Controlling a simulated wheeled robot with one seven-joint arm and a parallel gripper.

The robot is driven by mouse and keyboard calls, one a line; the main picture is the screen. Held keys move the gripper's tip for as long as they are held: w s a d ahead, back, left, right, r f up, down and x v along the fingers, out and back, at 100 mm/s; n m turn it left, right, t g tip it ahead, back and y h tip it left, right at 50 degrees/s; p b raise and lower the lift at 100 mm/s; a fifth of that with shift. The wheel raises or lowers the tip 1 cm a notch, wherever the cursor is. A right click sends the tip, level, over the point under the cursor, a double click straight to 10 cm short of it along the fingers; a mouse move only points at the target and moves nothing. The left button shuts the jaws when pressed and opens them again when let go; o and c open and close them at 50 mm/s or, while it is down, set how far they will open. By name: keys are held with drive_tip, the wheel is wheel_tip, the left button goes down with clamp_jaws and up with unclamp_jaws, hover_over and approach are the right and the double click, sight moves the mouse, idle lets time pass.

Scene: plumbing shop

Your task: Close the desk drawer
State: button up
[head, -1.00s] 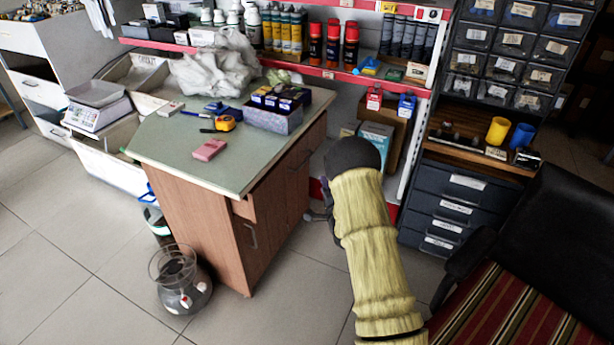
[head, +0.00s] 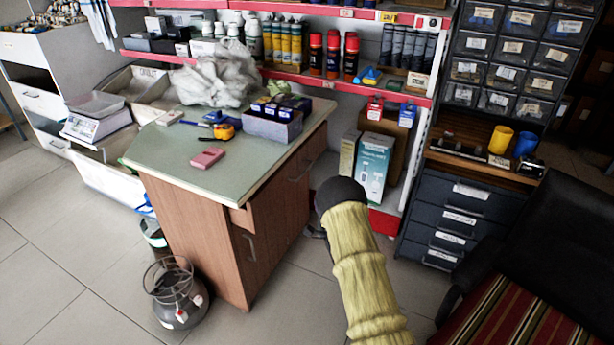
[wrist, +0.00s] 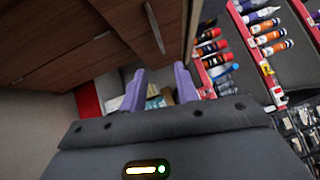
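The wooden desk (head: 195,235) with a green top stands left of centre in the head view. A small lighter wood piece (head: 241,218) shows under its top edge, above a door with a vertical handle (head: 250,246). A slanted handle (head: 300,173) is farther along the same side. How far the drawer stands out is unclear. In the wrist view, brown desk panels (wrist: 60,45) fill the upper left, with a handle (wrist: 155,28) on the nearest panel. My gripper (wrist: 161,78) has its purple fingers apart and empty, just below that panel. My arm mostly hides it in the head view.
Red-edged shelves (head: 350,90) and cartons (head: 373,167) are behind. Dark drawer units (head: 450,215) and a striped chair (head: 510,320) are on the right.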

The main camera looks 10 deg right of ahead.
drive_tip(key=w+a+r+b, duration=0.1)
drive_tip(key=w+a+b, duration=0.1)
drive_tip(key=w, duration=1.1)
drive_tip(key=shift+w+r+b, duration=0.15)
drive_tip(key=shift+r+b, duration=0.25)
drive_tip(key=shift+b, duration=0.1)
clamp_jaws()
